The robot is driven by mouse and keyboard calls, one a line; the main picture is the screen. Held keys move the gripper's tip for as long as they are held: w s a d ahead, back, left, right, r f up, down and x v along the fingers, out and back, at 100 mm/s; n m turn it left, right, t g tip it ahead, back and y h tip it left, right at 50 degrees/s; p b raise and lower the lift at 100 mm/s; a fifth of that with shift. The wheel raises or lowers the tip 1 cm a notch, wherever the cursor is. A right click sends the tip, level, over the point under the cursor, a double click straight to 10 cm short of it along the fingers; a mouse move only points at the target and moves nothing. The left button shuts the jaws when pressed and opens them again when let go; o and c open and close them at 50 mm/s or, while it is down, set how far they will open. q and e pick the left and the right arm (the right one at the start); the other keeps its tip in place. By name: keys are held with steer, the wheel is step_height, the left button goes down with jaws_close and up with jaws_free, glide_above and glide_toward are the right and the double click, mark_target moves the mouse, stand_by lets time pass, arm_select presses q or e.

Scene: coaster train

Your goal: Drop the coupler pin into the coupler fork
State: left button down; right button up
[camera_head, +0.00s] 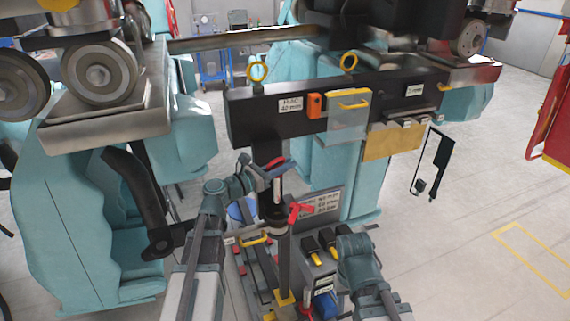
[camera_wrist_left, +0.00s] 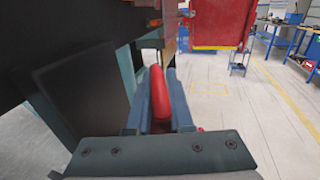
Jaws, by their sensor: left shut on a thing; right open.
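My left gripper (camera_head: 277,169) is shut on the red handle of the coupler pin (camera_wrist_left: 159,95). In the left wrist view, the red handle lies between my two blue-grey fingers (camera_wrist_left: 160,110). In the head view, a thin metal shaft (camera_head: 278,185) hangs below the gripper, above a dark cylindrical part (camera_head: 271,209) that may belong to the coupler fork. I cannot tell whether the shaft touches it.
A black beam (camera_head: 250,112) with yellow rings and labels spans above the work spot. A red lever (camera_head: 299,211) stands close to the pin. A tool rack with a label plate (camera_head: 320,203) and yellow-handled tools lies below. Open floor (camera_head: 460,240) is to the right.

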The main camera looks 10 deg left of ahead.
mark_target(285, 207)
arm_select(q)
steer(key=shift+f, duration=0.2)
steer(key=shift+f+b, duration=6.75)
steer(key=shift+b, duration=0.15)
steer(key=c, duration=0.7)
jaws_free()
steer(key=shift+c, duration=0.2)
steer(key=v, duration=1.4)
